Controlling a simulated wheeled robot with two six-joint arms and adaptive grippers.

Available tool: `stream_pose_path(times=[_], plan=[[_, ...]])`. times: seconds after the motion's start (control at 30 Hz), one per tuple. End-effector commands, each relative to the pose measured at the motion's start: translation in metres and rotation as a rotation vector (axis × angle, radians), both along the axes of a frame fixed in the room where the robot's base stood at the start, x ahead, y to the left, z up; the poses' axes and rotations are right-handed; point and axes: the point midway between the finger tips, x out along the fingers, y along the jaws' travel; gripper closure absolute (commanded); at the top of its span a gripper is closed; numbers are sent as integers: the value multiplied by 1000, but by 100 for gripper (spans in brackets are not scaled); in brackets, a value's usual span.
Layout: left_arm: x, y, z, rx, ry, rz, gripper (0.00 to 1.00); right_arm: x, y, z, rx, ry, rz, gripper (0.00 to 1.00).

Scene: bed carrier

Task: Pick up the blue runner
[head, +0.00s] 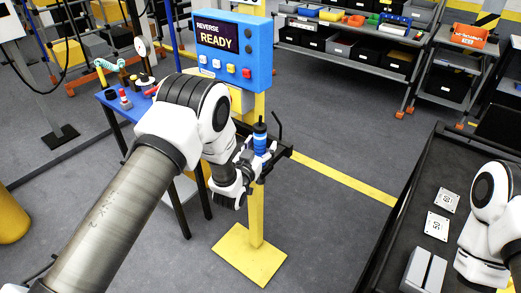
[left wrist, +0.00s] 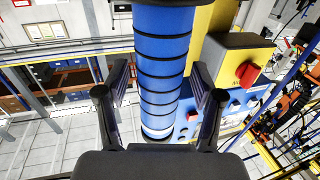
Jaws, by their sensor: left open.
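The blue runner (head: 260,140) is an upright blue cylinder with black bands, at the yellow post below the control box. It also shows large in the left wrist view (left wrist: 162,70), running down between my fingers. My left gripper (head: 251,158) is open, with one finger on each side of the runner in the left wrist view (left wrist: 160,95). I cannot tell whether either finger touches it. The gripper and wrist hide the runner's lower part in the head view. My right arm shows at the right edge, but its gripper is out of view.
A blue control box (head: 232,50) reading "REVERSE READY" stands above the runner on a yellow post (head: 256,215). A blue table (head: 112,103) with small parts is to the left. A black tray (head: 393,245) with white plates (head: 437,226) is at right. Open floor lies between.

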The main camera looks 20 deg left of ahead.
Motion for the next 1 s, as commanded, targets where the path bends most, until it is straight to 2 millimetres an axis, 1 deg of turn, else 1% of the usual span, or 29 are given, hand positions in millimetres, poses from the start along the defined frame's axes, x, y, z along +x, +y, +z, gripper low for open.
stream_pose_path(times=[0.17,0.2,0.23,0.27,0.3,0.37,0.4,0.77,0.87,1.0], plan=[[1,0,-1,0,1,0,32,-1,0,0,0,1,0,60],[1,0,-1,0,1,0,40,-1,0,-1,0,1,0,60],[1,0,-1,0,1,0,50,-1,0,-1,0,1,0,60],[1,0,-1,0,1,0,61,-1,0,-1,0,1,0,60],[1,0,-1,0,1,0,75,-1,0,-1,0,1,0,60],[1,0,-1,0,2,0,96,-1,0,-1,0,1,0,60],[1,0,-1,0,2,1,100,-1,0,-1,0,1,0,60],[1,0,2,0,-2,1,100,-1,0,-1,0,1,0,60],[1,0,8,0,-2,0,100,-1,0,-4,0,1,0,60],[1,0,27,-1,-6,0,100,0,0,-9,0,1,0,60]])
